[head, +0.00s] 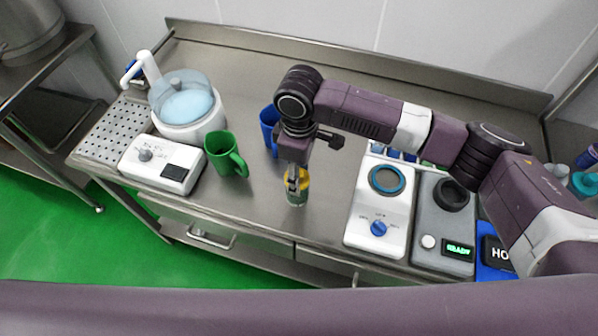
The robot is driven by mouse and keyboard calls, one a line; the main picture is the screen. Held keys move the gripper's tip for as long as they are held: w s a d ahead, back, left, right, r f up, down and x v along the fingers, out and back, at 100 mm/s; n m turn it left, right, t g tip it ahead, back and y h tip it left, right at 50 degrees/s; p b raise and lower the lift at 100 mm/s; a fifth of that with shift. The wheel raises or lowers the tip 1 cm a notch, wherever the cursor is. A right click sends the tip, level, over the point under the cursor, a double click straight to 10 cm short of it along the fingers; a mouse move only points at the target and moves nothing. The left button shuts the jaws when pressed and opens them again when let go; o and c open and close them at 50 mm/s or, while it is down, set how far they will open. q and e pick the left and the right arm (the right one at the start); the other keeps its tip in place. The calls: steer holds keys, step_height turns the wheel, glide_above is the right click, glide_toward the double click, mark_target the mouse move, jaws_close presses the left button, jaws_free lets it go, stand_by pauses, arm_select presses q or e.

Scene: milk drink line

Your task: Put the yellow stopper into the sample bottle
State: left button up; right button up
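My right gripper (293,180) points down at the mouth of the sample bottle (297,199), a small clear bottle standing upright near the front middle of the table. The yellow stopper (304,176) shows around the fingertips at the bottle's top. One finger covers part of the stopper, and the fingers line up in this view, so I cannot tell whether they grip it. I also cannot tell how deep the stopper sits in the bottle. My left gripper is not in view.
A green mug (222,153) and a blue cup (268,127) stand left of the bottle. A white device with a knob (160,165) and a bowl machine (186,104) are further left. A white dial device (379,205) and a grey READY device (444,225) stand right. Bare steel surrounds the bottle.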

steer(key=shift+f+p, duration=0.15)
steer(key=shift+p, duration=0.7)
stand_by(0.9)
stand_by(0.3)
steer(key=o, duration=0.9)
steer(key=shift+o, duration=0.4)
steer(key=o, duration=0.5)
steer(key=shift+c, duration=0.2)
